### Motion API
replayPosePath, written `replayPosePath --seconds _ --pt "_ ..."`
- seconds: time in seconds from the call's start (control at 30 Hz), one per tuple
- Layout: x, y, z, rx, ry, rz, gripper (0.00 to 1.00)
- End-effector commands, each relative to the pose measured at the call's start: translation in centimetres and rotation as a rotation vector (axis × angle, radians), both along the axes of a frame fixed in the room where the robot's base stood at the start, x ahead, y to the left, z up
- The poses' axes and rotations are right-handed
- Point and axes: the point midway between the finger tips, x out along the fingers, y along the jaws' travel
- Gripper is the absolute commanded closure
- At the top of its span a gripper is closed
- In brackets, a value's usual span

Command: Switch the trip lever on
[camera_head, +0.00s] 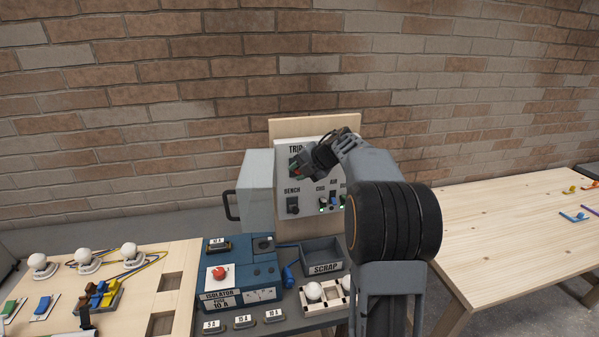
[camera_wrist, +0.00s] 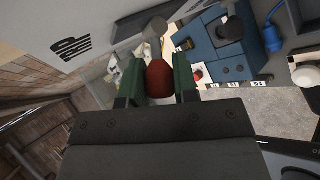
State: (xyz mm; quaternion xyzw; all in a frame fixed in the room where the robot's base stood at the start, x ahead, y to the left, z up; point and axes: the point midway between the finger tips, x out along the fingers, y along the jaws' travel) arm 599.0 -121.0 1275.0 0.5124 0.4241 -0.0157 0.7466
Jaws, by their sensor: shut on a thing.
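The trip lever's dark red knob (camera_wrist: 160,78) sits between the two green fingers of my gripper (camera_wrist: 158,88) in the wrist view. The gripper is shut on it. In the head view my gripper (camera_head: 297,168) is at the upper left of the white switch panel (camera_head: 312,193), just below the "TRIP" label. There the gripper and arm hide the lever, so I cannot tell its on or off position.
Below on the panel are a BENCH switch (camera_head: 292,205) and several small switches, some with green lights. An open grey cabinet door (camera_head: 257,185) stands at the left. A blue isolator box (camera_head: 240,270) and grey scrap bin (camera_head: 322,258) are below.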

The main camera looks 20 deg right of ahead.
Motion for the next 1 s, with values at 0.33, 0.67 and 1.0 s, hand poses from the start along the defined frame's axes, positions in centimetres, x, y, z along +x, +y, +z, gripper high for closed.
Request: replayPosePath --seconds 0.33,0.67,1.0 --pt "0.02 0.04 0.09 0.003 0.01 0.001 0.96" --pt "0.02 0.03 0.07 0.003 0.01 0.001 0.53" --pt "-0.11 -0.1 0.17 0.003 0.01 0.0 0.47"
